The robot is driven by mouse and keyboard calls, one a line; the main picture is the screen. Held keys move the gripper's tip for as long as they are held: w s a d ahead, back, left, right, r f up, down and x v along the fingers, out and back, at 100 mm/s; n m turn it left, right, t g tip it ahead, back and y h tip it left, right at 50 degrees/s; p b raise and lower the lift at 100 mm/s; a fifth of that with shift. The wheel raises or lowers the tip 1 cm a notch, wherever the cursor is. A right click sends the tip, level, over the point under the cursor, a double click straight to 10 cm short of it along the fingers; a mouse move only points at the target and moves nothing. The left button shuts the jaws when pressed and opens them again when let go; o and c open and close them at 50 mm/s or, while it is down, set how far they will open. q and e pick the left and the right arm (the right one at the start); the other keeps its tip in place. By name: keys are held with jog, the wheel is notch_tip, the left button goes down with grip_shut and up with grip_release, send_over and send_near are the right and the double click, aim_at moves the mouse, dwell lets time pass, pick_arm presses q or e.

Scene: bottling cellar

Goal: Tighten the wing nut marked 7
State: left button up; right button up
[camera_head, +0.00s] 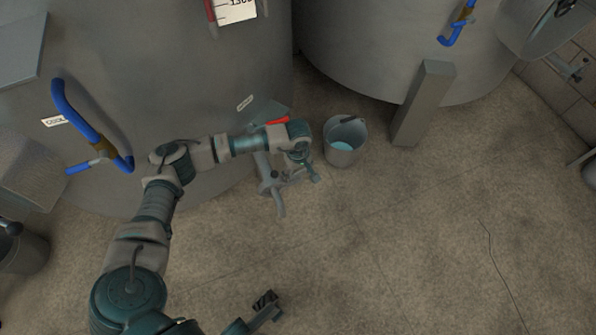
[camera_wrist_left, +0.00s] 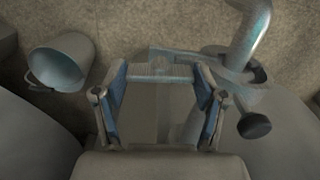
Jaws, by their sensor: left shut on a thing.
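My left gripper (camera_head: 303,165) is at the low metal outlet fitting (camera_head: 272,188) on the front of the large grey tank. In the left wrist view the two fingers (camera_wrist_left: 163,95) stand apart, with a ridged grey bar (camera_wrist_left: 165,72) spanning between their tips, and the gripper is shut on this grey part. I cannot tell whether it is the wing nut, and no number 7 is readable. A bent pipe (camera_wrist_left: 250,35) and a dark round knob (camera_wrist_left: 254,125) are to its right. A dark gripper (camera_head: 265,306), apparently my right one, is low in the head view; its jaw state is unclear.
A grey bucket (camera_head: 345,142) stands on the floor just right of the left gripper, also in the wrist view (camera_wrist_left: 62,62). A grey post (camera_head: 423,105) stands beyond it. The floor (camera_head: 400,240) to the right is clear.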

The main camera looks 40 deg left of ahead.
aim_at(297, 173)
pick_arm(q)
jog(key=shift+a+m, duration=0.15)
jog(key=shift+m, duration=0.35)
jog(key=shift+w+r, duration=0.1)
jog(key=o, duration=1)
jog(key=shift+o, duration=0.7)
jog(key=shift+r, duration=0.25)
notch_tip(297, 173, up, 7)
jog(key=shift+r, duration=0.1)
